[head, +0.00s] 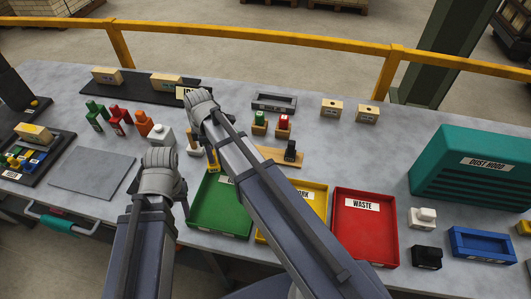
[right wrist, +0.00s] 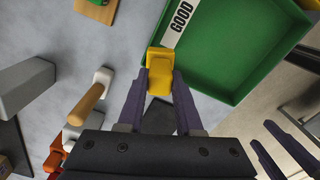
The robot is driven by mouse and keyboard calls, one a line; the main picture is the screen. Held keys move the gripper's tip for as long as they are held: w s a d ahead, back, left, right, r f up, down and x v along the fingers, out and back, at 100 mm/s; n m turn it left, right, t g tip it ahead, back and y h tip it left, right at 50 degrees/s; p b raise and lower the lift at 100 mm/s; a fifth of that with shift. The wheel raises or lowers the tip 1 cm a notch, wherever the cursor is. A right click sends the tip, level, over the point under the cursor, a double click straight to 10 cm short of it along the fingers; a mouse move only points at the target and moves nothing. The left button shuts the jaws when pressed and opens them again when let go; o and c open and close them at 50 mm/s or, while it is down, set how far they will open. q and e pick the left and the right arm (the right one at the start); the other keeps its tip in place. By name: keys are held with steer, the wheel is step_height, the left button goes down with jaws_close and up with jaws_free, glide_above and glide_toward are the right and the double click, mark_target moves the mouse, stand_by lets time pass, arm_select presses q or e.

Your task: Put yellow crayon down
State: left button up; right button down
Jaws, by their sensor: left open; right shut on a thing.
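The yellow crayon (right wrist: 157,72) is between the fingertips of my right gripper (right wrist: 160,84) in the right wrist view, beside the green tray's GOOD label and overlapping the tray's edge in the picture. In the head view a yellow bit of it (head: 212,162) shows beside my right arm, which hides most of that gripper. I cannot tell whether the crayon touches anything below. My left gripper (right wrist: 283,150) is open, with two empty fingers at the lower right of the wrist view. Green (head: 95,115), red (head: 119,118) and orange (head: 143,123) crayon-like pieces stand at the left.
The green tray (head: 205,222), a yellow tray (head: 318,213) and the red WASTE tray (head: 365,232) line the front edge. A wooden-handled tool (right wrist: 88,103) stands close to my right gripper. A grey mat (head: 92,172) lies bare at left. A teal dust hood (head: 470,180) stands right.

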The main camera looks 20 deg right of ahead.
arm_select(q)
step_height(320, 180, up, 6)
steer(key=p, duration=0.6)
arm_select(e)
steer(key=w+d+r+m, duration=0.1)
steer(key=d+r+m, duration=0.15)
steer(key=d, duration=0.75)
steer(key=w+d+r+m, duration=0.15)
steer(key=d+r, duration=0.25)
steer(key=d, duration=0.6)
arm_select(q)
step_height(320, 180, down, 6)
steer(key=b, duration=0.6)
steer(key=shift+f, duration=0.15)
arm_select(e)
step_height(320, 180, down, 7)
steer(key=shift+s+d, duration=0.25)
steer(key=shift+s, duration=0.15)
arm_select(q)
steer(key=shift+f+b, duration=0.1)
steer(key=shift+b, duration=0.2)
step_height(320, 180, down, 3)
steer(key=b, duration=0.3)
steer(key=shift+f, duration=0.2)
arm_select(e)
step_height(320, 180, down, 4)
steer(key=shift+r, duration=0.25)
